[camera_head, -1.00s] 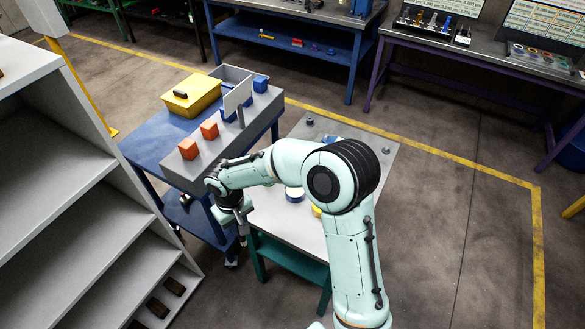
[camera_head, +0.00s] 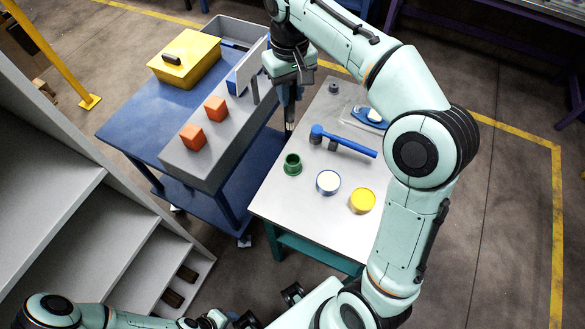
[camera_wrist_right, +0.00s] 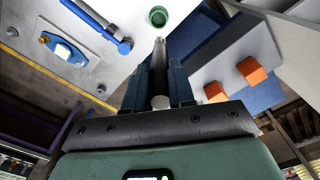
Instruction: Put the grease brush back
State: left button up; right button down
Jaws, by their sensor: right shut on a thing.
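My right gripper (camera_head: 290,90) is shut on a slim grey brush-like thing, taken as the grease brush (camera_head: 289,127), which hangs down in the gap between the grey block and the white-topped table (camera_head: 270,203). In the right wrist view the brush (camera_wrist_right: 159,58) stands between the two dark fingers (camera_wrist_right: 159,85), its tip pointing toward the green cup (camera_wrist_right: 158,17). In the head view, the open green cup (camera_head: 292,164) stands at the table's left edge, below and apart from the brush. My left arm shows at the bottom left; its jaws are unclear.
A white-topped round tin (camera_head: 328,182), a yellow tin (camera_head: 362,201), a blue hammer (camera_head: 343,140) and a blue item (camera_head: 370,116) are on the white table. The blue cart (camera_head: 135,115) carries a yellow box (camera_head: 185,58) and a grey block (camera_head: 190,162) with orange cubes (camera_head: 193,137).

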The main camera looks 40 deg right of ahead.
aim_at(293, 122)
jog(key=shift+s+d+r, duration=0.15)
jog(key=shift+s+d, duration=0.05)
jog(key=shift+s, duration=0.1)
pick_arm(q)
jog(key=shift+s+f+b, duration=0.4)
jog(key=shift+f+b, duration=0.3)
jog(key=shift+f, duration=0.15)
jog(key=shift+s+f+b, duration=0.35)
jog(key=shift+f+b, duration=0.35)
jog(key=shift+f, duration=0.1)
jog(key=shift+s+f+b, duration=0.4)
jog(key=shift+f+b, duration=0.3)
jog(key=shift+f, duration=0.15)
pick_arm(e)
notch_tip(293, 122, down, 19)
jog(key=shift+f, duration=0.3)
jog(key=c, duration=1)
grip_release()
pick_arm(q)
jog(key=shift+f, duration=0.1)
pick_arm(e)
jog(key=shift+o, duration=0.2)
jog(key=shift+r, duration=0.1)
pick_arm(q)
jog(key=r+p, duration=0.1)
jog(key=w+r+p, duration=0.1)
jog(key=shift+r, duration=0.3)
pick_arm(e)
notch_tip(293, 122, up, 12)
jog(key=shift+r, duration=0.2)
